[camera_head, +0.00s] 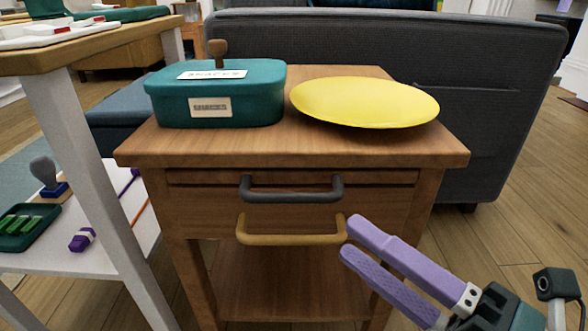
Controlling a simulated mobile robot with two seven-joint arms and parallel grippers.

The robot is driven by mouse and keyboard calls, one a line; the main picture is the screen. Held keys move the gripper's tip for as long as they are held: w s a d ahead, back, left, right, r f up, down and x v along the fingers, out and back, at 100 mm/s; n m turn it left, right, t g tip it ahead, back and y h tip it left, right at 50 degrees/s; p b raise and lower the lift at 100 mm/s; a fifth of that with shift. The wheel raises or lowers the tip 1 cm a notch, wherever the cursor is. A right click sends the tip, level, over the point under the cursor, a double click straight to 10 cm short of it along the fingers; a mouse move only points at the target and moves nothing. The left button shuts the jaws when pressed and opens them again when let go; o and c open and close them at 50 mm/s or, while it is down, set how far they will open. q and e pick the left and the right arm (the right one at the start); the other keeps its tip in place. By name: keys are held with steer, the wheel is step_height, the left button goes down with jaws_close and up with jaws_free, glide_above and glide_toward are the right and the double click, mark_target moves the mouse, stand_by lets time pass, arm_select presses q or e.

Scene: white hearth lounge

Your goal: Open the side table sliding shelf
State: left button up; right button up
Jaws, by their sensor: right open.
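The wooden side table (440,152) stands in the middle of the head view. Its front carries a dark grey bar handle (292,196) above a yellow-brown bar handle (290,240). A thin horizontal slab edge (220,177) shows just under the tabletop, behind the grey handle. The front parts look flush with the table, with no clear gap. My right gripper (349,236) has purple fingers, is open and empty, and points left. Its fingertips are at the right end of the yellow-brown handle; I cannot tell if they touch. My left gripper is not in view.
A teal lidded box (228,92) and a yellow plate (364,100) sit on the tabletop. A grey sofa (480,110) stands close behind. A white-legged table (75,130) with a lower shelf (120,255) is close on the left. Wood floor (500,235) is clear at right.

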mark_target(300, 202)
steer(key=b+x, duration=0.3)
steer(key=x, duration=0.6)
steer(key=shift+w+a+r, duration=0.1)
steer(key=shift+a, duration=0.1)
jaws_close()
stand_by(1.1)
